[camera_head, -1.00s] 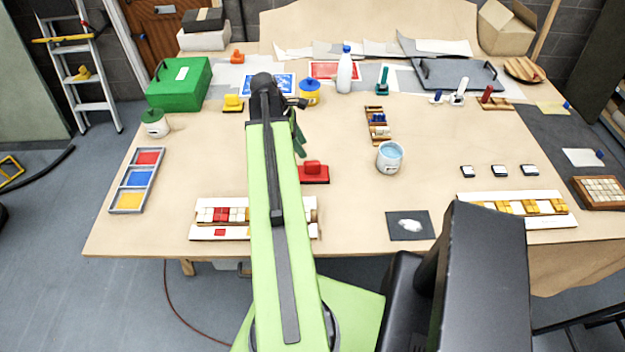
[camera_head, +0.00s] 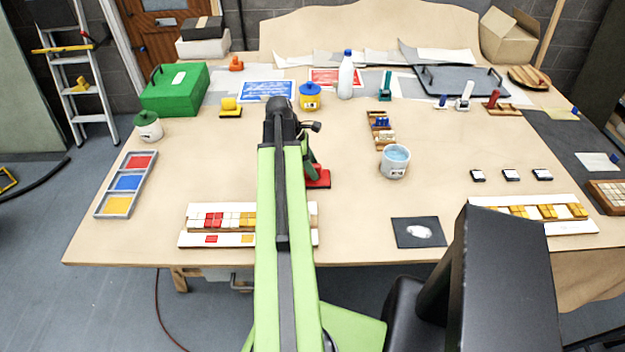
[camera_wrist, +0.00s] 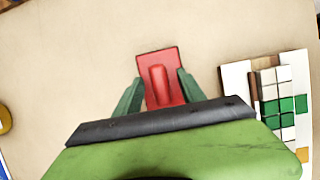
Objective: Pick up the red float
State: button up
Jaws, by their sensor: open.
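The red float (camera_head: 320,180) is a flat red plate with a raised red handle, lying on the table. In the head view my arm and gripper hide part of it. In the wrist view the float (camera_wrist: 158,62) lies flat in the middle, its handle pointing roughly along my view. My gripper (camera_wrist: 159,77) is open, with one green finger on each side of the float's near part and nothing held. In the head view my gripper (camera_head: 312,165) is by the float's left side. I cannot tell its exact height above the table.
A tile panel (camera_head: 190,224) lies in front of the float; a tile panel with green tiles (camera_wrist: 234,85) shows at right in the wrist view. Table around the float is mostly clear.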

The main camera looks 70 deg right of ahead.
grip_shut()
dwell(0.4)
notch_tip(320, 180, up, 5)
jog(key=p, duration=0.5)
jog(key=shift+r, duration=0.15)
jog(key=s+a+r+p, duration=0.3)
jog(key=s+r+p, duration=0.2)
jog(key=s, duration=0.6)
jog(key=shift+a+r+p, duration=0.15)
jog(key=shift+r+p, duration=0.2)
jog(key=shift+p, duration=0.15)
jog(key=shift+s, duration=0.1)
